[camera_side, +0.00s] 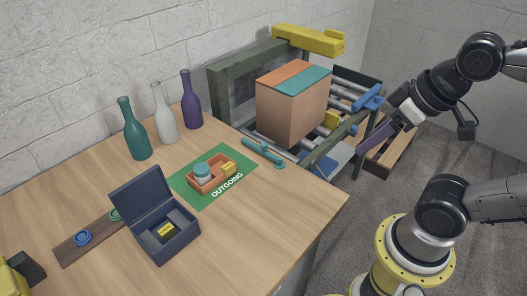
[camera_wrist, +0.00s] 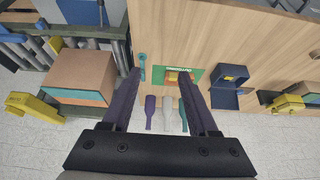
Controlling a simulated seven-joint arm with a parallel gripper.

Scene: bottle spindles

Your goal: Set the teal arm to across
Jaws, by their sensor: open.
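The teal arm (camera_side: 262,152) is a short bar with rounded ends at the table's back right edge, beside the conveyor. In the side view it lies slantwise, from upper left to lower right. It also shows in the wrist view (camera_wrist: 142,68), small and close to the tip of the left finger, running up and down the picture. My gripper (camera_side: 366,145) hangs in the air to the right of the table and conveyor, well apart from the teal arm. In the wrist view my gripper (camera_wrist: 160,77) has its two dark purple fingers spread, with nothing held between them.
A cardboard box (camera_side: 291,105) stands on the roller conveyor. A green mat (camera_side: 188,194) with an orange tray (camera_side: 207,186) lies near the teal arm. Teal (camera_side: 137,132), white (camera_side: 165,115) and purple (camera_side: 191,103) bottles stand behind. An open navy box (camera_side: 160,243) sits in front.

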